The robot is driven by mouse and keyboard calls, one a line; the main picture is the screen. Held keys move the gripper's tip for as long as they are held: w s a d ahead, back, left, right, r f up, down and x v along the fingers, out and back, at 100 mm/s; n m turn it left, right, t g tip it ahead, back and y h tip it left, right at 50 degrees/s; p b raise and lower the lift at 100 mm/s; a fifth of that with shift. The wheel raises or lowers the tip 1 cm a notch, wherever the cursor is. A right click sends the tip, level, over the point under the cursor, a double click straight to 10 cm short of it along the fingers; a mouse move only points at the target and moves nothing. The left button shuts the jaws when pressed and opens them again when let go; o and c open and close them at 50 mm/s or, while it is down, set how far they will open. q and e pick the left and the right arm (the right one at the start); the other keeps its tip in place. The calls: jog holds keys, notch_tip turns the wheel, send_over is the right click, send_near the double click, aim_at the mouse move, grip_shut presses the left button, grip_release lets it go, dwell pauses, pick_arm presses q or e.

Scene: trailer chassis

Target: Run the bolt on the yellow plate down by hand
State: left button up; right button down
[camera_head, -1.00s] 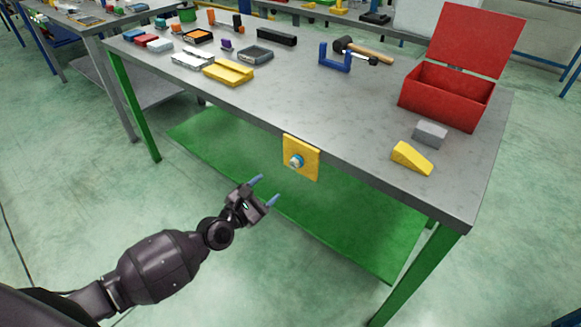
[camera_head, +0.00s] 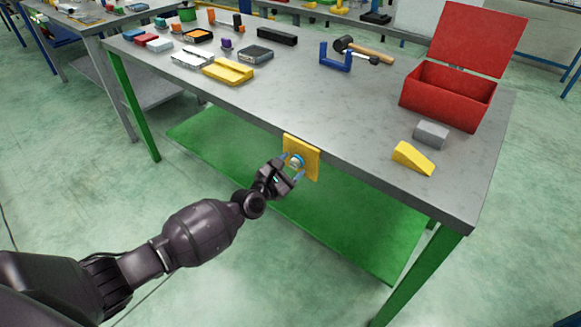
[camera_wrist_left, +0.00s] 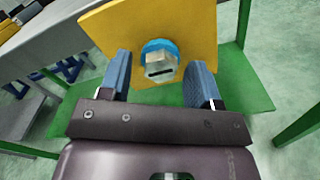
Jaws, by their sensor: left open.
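The yellow plate (camera_head: 311,158) hangs at the front edge of the grey workbench. The bolt (camera_head: 296,161) sits on its face, with a silver head and a blue ring behind it. My left gripper (camera_head: 291,166) is open right in front of the plate. In the left wrist view the bolt (camera_wrist_left: 160,66) shows between the two blue fingers of the left gripper (camera_wrist_left: 160,78), with a gap on both sides. My right gripper is not in view.
The workbench top (camera_head: 290,95) carries a red open box (camera_head: 445,100), a yellow wedge (camera_head: 412,158), a grey block (camera_head: 431,134), a blue clamp (camera_head: 336,60) and a hammer (camera_head: 362,50). A green lower shelf (camera_head: 350,225) lies below the plate.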

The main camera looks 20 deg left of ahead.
pick_arm(q)
jog(key=shift+c, duration=0.9)
jog(key=c, duration=0.7)
jog(key=shift+c, duration=0.2)
